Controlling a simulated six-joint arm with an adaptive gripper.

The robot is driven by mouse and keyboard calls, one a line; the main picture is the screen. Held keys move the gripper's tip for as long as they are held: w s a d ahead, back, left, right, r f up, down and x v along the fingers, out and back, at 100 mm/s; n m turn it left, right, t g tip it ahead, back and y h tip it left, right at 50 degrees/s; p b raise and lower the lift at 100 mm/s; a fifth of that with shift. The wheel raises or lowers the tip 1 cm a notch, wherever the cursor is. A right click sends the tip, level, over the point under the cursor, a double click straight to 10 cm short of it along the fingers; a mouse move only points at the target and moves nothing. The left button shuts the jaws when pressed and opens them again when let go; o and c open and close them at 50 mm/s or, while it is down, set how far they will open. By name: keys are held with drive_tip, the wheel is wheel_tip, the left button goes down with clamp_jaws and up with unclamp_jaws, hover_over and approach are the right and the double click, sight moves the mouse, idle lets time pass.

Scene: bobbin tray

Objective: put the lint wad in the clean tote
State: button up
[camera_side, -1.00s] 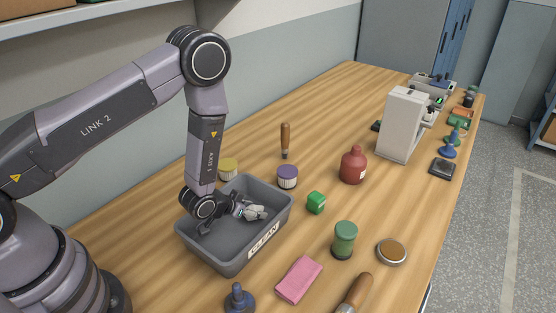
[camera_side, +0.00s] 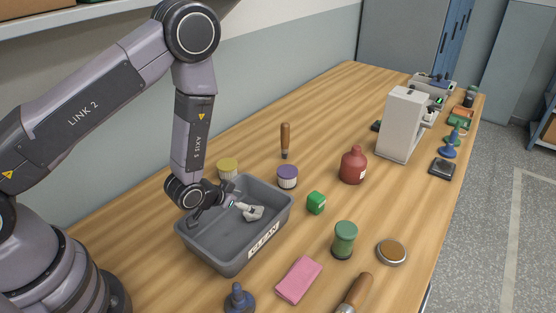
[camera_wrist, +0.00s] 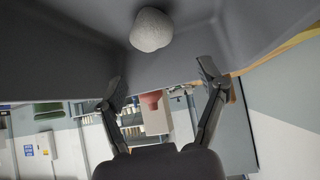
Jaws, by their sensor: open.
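The lint wad (camera_side: 254,213) is a small whitish lump inside the grey clean tote (camera_side: 222,258), which has a "CLEAN" label on its front wall. In the wrist view the wad (camera_wrist: 151,29) looks round and pale grey, resting against the tote's grey inside (camera_wrist: 185,68). My gripper (camera_side: 226,200) is over the tote, just left of the wad. In the wrist view my gripper (camera_wrist: 160,76) has its fingers spread apart with nothing between them, and the wad lies beyond the fingertips. The fingers are small and partly unclear in the side view.
A yellow-topped bobbin (camera_side: 228,168) and a purple-topped one (camera_side: 287,177) stand behind the tote. A blue piece (camera_side: 239,300) stands in front.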

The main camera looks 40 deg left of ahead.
wheel_tip(320, 180, up, 5)
drive_tip(key=shift+f, duration=0.15)
wheel_tip(320, 180, up, 11)
hover_over(247, 214)
drive_tip(key=a, duration=0.2)
drive_tip(key=s+a+r+g, duration=0.15)
drive_tip(key=s+r, duration=0.25)
drive_tip(key=r, duration=0.4)
drive_tip(key=s+a+r, duration=0.1)
drive_tip(key=s+r, duration=0.3)
drive_tip(key=s, duration=0.3)
drive_tip(key=s+a+r+n+g, duration=0.1)
drive_tip(key=s+a+r, duration=0.1)
drive_tip(key=s+r, duration=0.2)
drive_tip(key=s+a+r+g+y, duration=0.1)
drive_tip(key=s+r, duration=0.3)
drive_tip(key=s, duration=0.6)
drive_tip(key=shift+s+a+n, duration=0.3)
drive_tip(key=shift+s+a, duration=0.1)
drive_tip(key=shift+a, duration=0.1)
